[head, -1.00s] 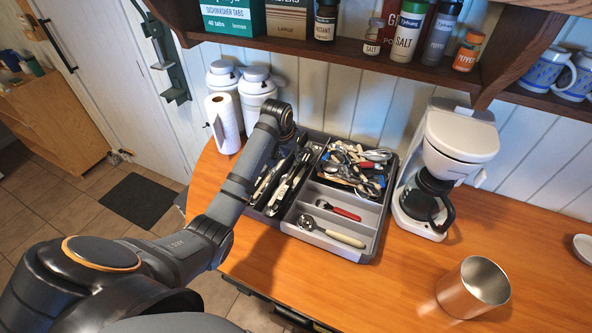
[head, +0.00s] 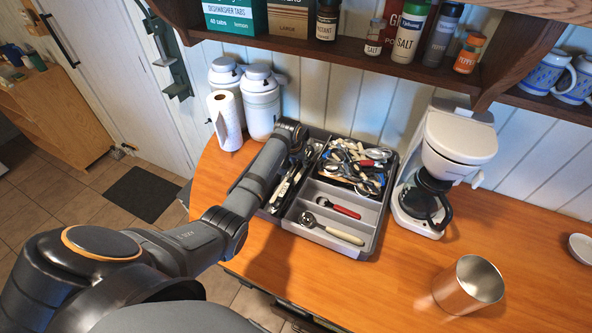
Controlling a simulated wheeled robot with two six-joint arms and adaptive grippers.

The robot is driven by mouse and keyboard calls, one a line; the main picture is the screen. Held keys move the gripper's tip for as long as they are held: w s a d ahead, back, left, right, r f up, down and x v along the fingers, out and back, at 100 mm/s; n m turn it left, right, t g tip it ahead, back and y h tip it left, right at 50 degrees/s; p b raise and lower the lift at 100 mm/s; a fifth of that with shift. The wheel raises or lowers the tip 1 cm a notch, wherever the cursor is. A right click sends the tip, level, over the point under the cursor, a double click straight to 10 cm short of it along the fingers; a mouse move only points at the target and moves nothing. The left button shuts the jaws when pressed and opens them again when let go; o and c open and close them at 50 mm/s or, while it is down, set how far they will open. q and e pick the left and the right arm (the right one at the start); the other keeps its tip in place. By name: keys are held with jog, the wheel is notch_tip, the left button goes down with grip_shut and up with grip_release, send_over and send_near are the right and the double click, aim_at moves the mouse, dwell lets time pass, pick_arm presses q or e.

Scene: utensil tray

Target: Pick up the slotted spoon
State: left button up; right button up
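The grey utensil tray (head: 370,240) lies on the wooden counter. I cannot make out slots on any utensil, so I cannot tell which is the slotted spoon. My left gripper (head: 300,158) is over the left part of the tray, mostly hidden behind my wrist. Its fingers are not clear. My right gripper is not in view.
A white coffee maker (head: 455,145) stands right of the tray, and a metal cup (head: 468,285) in front of it. A paper towel roll (head: 225,120) and white canisters (head: 261,105) stand behind left. A wooden shelf (head: 340,48) overhangs the back. The front-middle counter is clear.

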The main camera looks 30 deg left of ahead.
pick_arm(q)
jog(key=shift+f, duration=0.1)
grip_shut()
dwell(0.4)
